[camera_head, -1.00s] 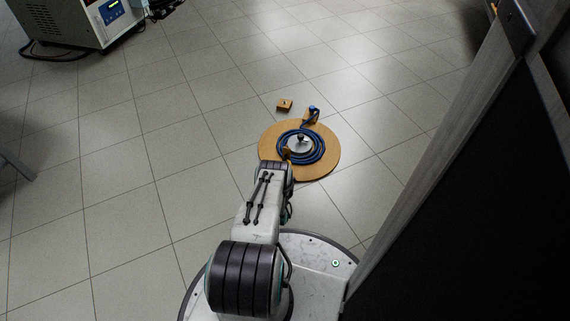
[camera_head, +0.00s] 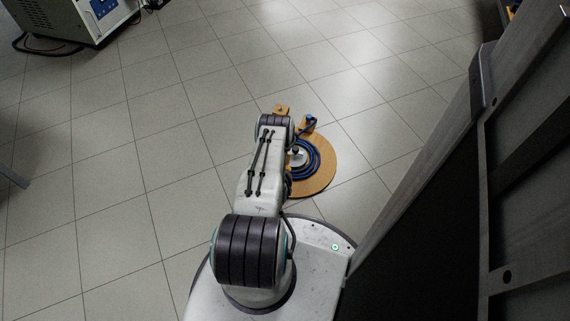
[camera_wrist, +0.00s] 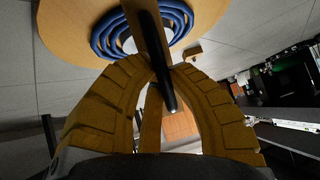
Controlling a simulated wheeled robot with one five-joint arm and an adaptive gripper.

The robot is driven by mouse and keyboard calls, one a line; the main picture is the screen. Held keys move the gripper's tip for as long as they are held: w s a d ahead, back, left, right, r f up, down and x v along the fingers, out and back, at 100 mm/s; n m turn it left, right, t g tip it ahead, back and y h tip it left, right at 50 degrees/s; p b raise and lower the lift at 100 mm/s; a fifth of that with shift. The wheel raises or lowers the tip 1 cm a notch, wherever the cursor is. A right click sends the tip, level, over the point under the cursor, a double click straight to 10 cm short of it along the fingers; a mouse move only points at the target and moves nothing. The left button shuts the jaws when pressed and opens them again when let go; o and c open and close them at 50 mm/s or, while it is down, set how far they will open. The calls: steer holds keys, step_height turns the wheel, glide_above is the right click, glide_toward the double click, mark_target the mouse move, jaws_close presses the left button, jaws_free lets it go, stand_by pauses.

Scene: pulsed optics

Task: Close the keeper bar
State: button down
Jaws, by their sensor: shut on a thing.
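In the wrist view my gripper (camera_wrist: 168,72) has its two tan fingers closed around a dark rod (camera_wrist: 150,42) with a tan strip beside it, which looks like the keeper bar. The bar runs up between the fingertips towards a round wooden board (camera_wrist: 60,35) that carries a blue coil (camera_wrist: 103,38). In the head view the board (camera_head: 322,178) lies on the floor with the blue coil (camera_head: 316,161) and a knob (camera_head: 296,153) at its middle. My arm covers the board's left part, and hides the gripper and bar there.
A small wooden block (camera_head: 281,108) sits just beyond my arm's end. A dark panel with a grey frame (camera_head: 440,170) stands close on the right. A boxy instrument (camera_head: 75,20) is at the upper left.

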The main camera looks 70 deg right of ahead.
steer(key=shift+d, duration=0.1)
steer(key=shift+w, duration=0.1)
stand_by(0.3)
steer(key=c, duration=1.1)
jaws_free()
steer(key=shift+v, duration=3.75)
steer(key=shift+c, duration=0.3)
